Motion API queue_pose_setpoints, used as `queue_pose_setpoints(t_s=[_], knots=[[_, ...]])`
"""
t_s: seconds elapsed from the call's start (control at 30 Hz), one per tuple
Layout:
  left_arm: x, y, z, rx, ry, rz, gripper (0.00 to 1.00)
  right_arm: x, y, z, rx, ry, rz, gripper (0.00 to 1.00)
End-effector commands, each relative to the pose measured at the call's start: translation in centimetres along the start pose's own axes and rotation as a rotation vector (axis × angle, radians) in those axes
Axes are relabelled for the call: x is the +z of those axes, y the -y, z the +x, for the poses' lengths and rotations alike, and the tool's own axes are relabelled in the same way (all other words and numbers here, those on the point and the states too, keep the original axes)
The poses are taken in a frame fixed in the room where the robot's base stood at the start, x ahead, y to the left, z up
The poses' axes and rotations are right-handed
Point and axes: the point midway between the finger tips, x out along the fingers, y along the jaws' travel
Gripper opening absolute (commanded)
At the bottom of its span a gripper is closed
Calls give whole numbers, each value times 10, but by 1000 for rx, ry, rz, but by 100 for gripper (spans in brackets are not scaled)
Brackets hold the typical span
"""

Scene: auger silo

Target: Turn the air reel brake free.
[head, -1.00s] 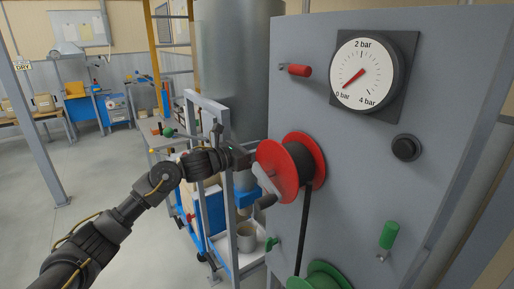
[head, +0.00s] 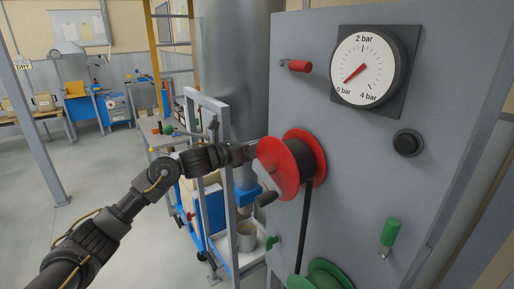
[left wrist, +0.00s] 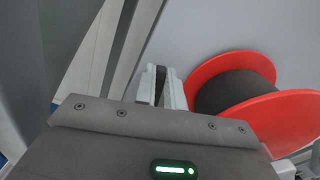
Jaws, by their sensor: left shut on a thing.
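The red reel (head: 284,168) is on the grey panel, with a dark hose wound on it and a crank with a dark grip (head: 267,198) on its face. It also shows at the right of the left wrist view (left wrist: 283,118). My left gripper (head: 254,149) is at the upper left rim of this reel, close to the panel. In the left wrist view its pale fingers (left wrist: 161,88) are shut on a narrow dark piece, seemingly the brake lever, which is mostly hidden. My right gripper is not in view.
A pressure gauge (head: 367,70) above reads near 0 bar. A red handle (head: 299,66), black knob (head: 408,143) and green handle (head: 391,232) stick out of the panel. A green reel (head: 322,277) is below. A grey frame (head: 229,180) stands close left of the panel.

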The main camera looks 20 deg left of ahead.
Motion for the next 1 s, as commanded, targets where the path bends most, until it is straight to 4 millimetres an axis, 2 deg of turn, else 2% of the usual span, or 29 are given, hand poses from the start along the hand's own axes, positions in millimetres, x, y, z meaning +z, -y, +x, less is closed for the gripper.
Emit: queue_pose_setpoints(t_s=[0.43,1.0], knots=[[-3,-10,0,0,0,-423,0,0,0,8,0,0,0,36],[-10,-20,0,1,-1,-960,0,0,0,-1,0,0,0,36]])
